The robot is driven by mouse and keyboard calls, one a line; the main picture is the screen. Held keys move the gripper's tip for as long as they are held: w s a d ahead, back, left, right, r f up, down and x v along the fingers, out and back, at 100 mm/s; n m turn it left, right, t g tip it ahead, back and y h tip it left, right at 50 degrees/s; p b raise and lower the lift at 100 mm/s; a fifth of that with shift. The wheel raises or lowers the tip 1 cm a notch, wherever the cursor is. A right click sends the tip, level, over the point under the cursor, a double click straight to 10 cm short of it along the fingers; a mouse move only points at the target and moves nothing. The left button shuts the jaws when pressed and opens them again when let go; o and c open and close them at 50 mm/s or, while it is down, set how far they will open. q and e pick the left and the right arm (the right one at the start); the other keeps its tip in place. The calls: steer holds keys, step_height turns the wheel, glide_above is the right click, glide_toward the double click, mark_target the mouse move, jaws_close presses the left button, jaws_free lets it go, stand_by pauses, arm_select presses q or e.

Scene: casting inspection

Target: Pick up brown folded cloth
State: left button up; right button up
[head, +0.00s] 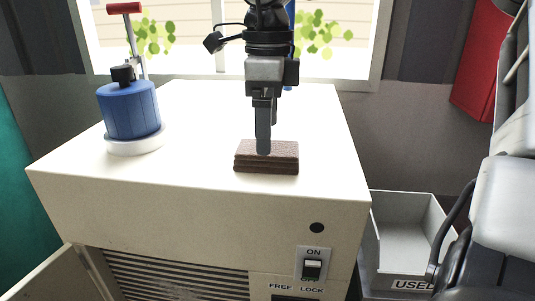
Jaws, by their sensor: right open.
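The brown folded cloth (266,163) lies flat, as a layered rectangular block, near the front of the white machine top, right of its middle. My right gripper (263,151) points straight down over it, with the fingers seen edge-on, one in line with the other. The fingertips overlap the cloth's top face in the picture. The jaws are open, and I cannot tell whether the tips touch the cloth or straddle it. My left gripper is not in view.
A blue cylinder (130,110) with a white base and red-handled lever stands at the back left of the machine top (200,135). An ON/OFF switch (312,269) is on the front face. A grey bin (400,283) labelled USED stands lower right. The top around the cloth is clear.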

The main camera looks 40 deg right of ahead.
steer(key=f, duration=0.3)
steer(key=f+p, duration=0.1)
steer(key=shift+w+d+f, duration=0.25)
steer(key=shift+w+f, duration=0.05)
steer(key=shift+f, duration=0.3)
steer(key=c, duration=1.1)
steer(key=shift+o, duration=0.2)
steer(key=shift+r, duration=0.1)
